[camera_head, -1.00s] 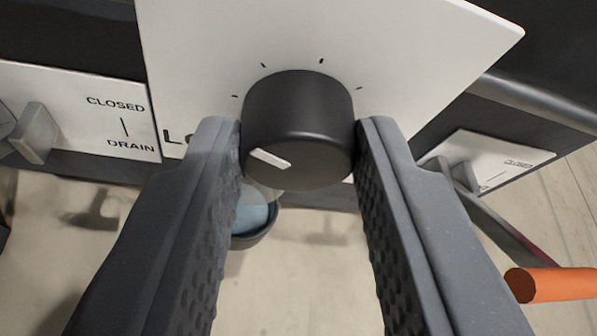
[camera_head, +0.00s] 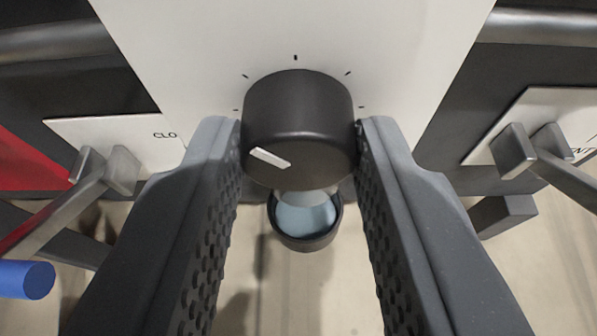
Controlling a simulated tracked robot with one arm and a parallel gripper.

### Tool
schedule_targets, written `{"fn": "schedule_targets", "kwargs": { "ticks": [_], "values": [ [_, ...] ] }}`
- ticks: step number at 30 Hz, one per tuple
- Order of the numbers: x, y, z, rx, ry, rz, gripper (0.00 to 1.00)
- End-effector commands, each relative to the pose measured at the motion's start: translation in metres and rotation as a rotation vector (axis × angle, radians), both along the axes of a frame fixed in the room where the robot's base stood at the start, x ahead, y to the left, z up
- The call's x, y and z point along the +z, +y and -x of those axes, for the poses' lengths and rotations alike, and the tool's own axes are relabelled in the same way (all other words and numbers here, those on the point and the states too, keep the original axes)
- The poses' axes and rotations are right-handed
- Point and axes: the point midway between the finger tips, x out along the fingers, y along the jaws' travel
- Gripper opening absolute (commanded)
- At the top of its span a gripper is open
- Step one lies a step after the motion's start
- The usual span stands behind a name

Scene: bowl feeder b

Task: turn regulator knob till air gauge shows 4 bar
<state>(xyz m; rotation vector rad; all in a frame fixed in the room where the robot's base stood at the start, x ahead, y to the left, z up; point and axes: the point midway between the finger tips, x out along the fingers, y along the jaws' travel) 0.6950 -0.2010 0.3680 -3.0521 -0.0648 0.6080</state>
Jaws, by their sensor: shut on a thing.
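The regulator knob (camera_head: 299,115) is a black round knob with a white pointer mark (camera_head: 270,158) on its front face, toward the lower left. It stands out from a white panel (camera_head: 290,30) with short black tick marks around the knob. My gripper (camera_head: 299,130) is shut on the knob, one finger on its left side and one on its right. The air gauge is not in view, so its reading cannot be told.
A dark cup-like part with a pale blue inside (camera_head: 305,215) hangs below the knob. Another grey lever (camera_head: 565,175) is at the right. A red surface (camera_head: 30,160) shows at far left.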

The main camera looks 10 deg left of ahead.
Motion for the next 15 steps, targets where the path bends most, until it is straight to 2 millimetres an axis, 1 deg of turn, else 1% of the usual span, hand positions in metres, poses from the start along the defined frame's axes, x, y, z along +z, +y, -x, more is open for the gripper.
{"fn": "schedule_targets", "kwargs": {
  "ticks": [3,4,5,6,15],
  "values": [
    [-0.0009,-0.0009,0.0007,-0.002,0.002,0.000,0.07],
    [-0.0009,-0.0009,0.0007,-0.002,0.002,0.001,0.32],
    [-0.0009,-0.0009,0.0007,-0.003,0.002,0.001,0.40],
    [-0.0008,-0.0009,0.0006,-0.003,0.002,0.001,0.51],
    [0.0000,-0.0006,0.0008,-0.001,0.001,0.002,0.51]
  ]
}}
